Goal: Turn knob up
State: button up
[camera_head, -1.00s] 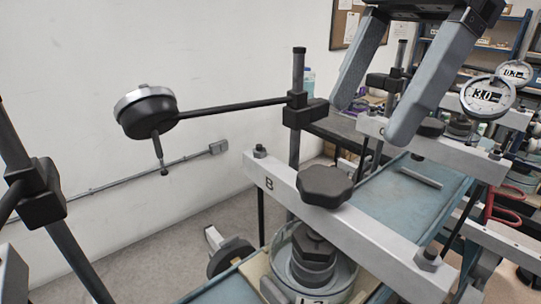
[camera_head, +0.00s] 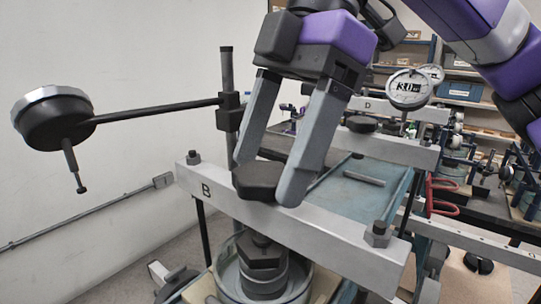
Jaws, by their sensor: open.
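A black lobed knob (camera_head: 257,181) sits on top of the grey metal crossbeam marked B (camera_head: 325,238), left of the beam's middle. My gripper (camera_head: 268,178) is open and points down at it. One finger reaches down behind the knob, and its tip is partly hidden by the knob. The other finger is at the knob's right side and covers its right edge. I cannot tell whether either finger touches the knob. Below the beam, a black hex-shaped stack (camera_head: 262,265) stands in a metal pot (camera_head: 226,274).
A dial gauge (camera_head: 52,118) on a long rod juts out at left from a dark post (camera_head: 227,90). Another beam, marked D (camera_head: 405,125), with a dial gauge (camera_head: 409,88) stands behind. A blue tray (camera_head: 365,208) with a metal bar lies beyond the beam.

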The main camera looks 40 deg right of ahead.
jog(key=c, duration=1.3)
jog(key=shift+c, duration=0.2)
